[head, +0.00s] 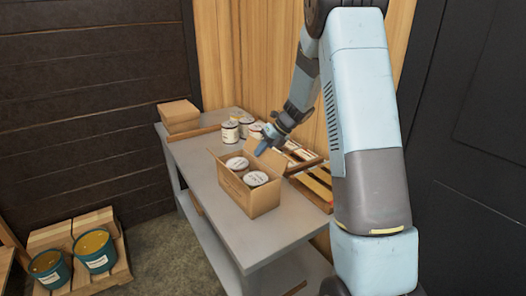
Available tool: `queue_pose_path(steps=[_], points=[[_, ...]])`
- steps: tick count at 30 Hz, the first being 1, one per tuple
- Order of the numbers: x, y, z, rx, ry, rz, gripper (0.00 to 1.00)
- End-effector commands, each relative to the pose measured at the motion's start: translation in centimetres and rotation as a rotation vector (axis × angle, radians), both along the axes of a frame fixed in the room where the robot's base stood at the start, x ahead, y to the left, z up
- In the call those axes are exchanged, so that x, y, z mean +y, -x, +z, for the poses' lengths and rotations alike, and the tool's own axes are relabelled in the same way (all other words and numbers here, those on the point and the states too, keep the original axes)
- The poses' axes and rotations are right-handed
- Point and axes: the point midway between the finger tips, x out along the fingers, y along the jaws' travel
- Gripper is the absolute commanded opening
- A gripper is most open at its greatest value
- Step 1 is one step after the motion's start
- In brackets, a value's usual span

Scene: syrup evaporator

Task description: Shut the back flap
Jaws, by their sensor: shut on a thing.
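An open cardboard box (245,196) stands on the grey table in the head view, with two white-lidded cans (256,178) inside. Its back flap (271,158) stands raised at the far right side of the box. My gripper (263,149) reaches in from the upper right and is shut on the upper edge of the back flap. The fingers are small in this view, and part of the flap's edge is hidden behind them. Another flap shows raised at the box's left side.
Several cans (229,133) stand behind the box on the grey table (208,184). A wooden rack (318,186) lies right of the box. The table's front left is clear.

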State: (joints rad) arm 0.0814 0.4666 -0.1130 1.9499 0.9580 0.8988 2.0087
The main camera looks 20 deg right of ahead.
Motion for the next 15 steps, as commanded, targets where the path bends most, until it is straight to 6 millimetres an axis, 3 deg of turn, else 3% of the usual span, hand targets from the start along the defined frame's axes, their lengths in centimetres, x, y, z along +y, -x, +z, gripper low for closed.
queue_pose_path(steps=[2, 15], points=[[-0.75, -0.04, -0.05, 0.000, 0.002, -0.004, 0.00], [0.22, 0.16, 0.17, -0.037, 0.095, -0.001, 0.00]])
